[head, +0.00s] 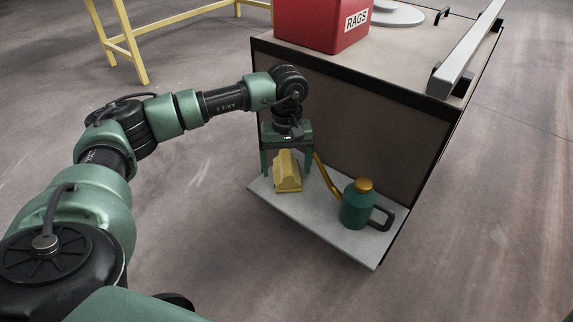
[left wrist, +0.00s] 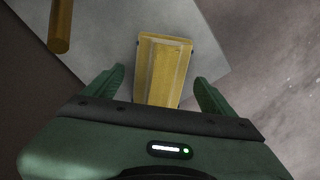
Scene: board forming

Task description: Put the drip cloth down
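My right gripper is not in view.
A green can (head: 357,207) with a brass cap, dark handle and brass spout stands on the shelf, right of the gripper. A red RAGS box (head: 318,25) sits on the cart top (head: 405,62). A yellow frame (head: 125,45) stands behind. Floor left is clear.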

